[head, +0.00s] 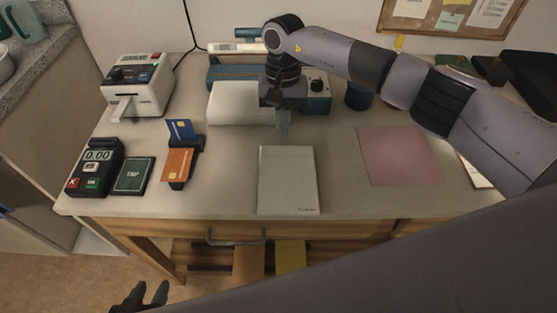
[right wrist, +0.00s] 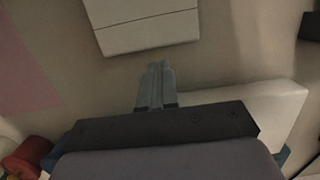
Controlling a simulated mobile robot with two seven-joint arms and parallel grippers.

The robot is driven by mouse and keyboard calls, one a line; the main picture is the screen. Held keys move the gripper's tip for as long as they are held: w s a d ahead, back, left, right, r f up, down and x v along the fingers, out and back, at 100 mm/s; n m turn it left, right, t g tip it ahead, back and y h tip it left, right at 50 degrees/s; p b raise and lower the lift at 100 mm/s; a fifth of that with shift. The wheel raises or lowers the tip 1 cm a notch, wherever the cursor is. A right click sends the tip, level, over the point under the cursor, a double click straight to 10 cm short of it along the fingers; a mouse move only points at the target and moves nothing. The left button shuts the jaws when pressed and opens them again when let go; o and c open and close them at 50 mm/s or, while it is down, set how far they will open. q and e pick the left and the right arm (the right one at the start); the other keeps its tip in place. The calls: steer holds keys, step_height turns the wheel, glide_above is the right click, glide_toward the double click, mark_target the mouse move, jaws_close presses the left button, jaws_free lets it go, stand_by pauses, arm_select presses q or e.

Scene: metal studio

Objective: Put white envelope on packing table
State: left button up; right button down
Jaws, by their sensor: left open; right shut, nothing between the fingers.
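A flat, pale rectangle, which looks like the white envelope (head: 288,178), lies on the packing table (head: 225,180) near its front edge. It has small print at its lower right corner. It also shows at the top of the right wrist view (right wrist: 148,30), with a line across it. My right gripper (head: 282,128) points down just behind the envelope's far edge, shut and empty, apart from it. In the right wrist view its fingertips (right wrist: 157,72) are together over bare table. My left gripper (head: 140,297) is open and empty, low in front of the table.
A pink sheet (head: 400,155) lies right of the envelope. Card holder (head: 178,165), card terminal (head: 95,165) and a white machine (head: 138,85) stand left. A white block (head: 235,103) and blue device (head: 225,76) are behind my right gripper. Bare table lies left of the envelope.

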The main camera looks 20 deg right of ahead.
steer(key=shift+s+r, duration=0.2)
steer(key=shift+s, duration=0.3)
steer(key=p, duration=0.5)
glide_toward(284, 184)
steer(key=f, duration=0.5)
steer(key=shift+s+a+f, duration=0.15)
steer(key=shift+s, duration=0.15)
steer(key=shift+s+f+p, duration=0.15)
steer(key=shift+s+p, duration=0.15)
steer(key=shift+p, duration=0.05)
steer(key=shift+w+f+b, duration=0.1)
steer(key=shift+f+b, duration=0.2)
steer(key=shift+f, duration=0.3)
steer(key=shift+f+b, duration=0.25)
steer(key=shift+b, duration=0.25)
arm_select(q)
steer(key=r, duration=0.2)
steer(key=s+r, duration=0.1)
steer(key=shift+r, duration=0.35)
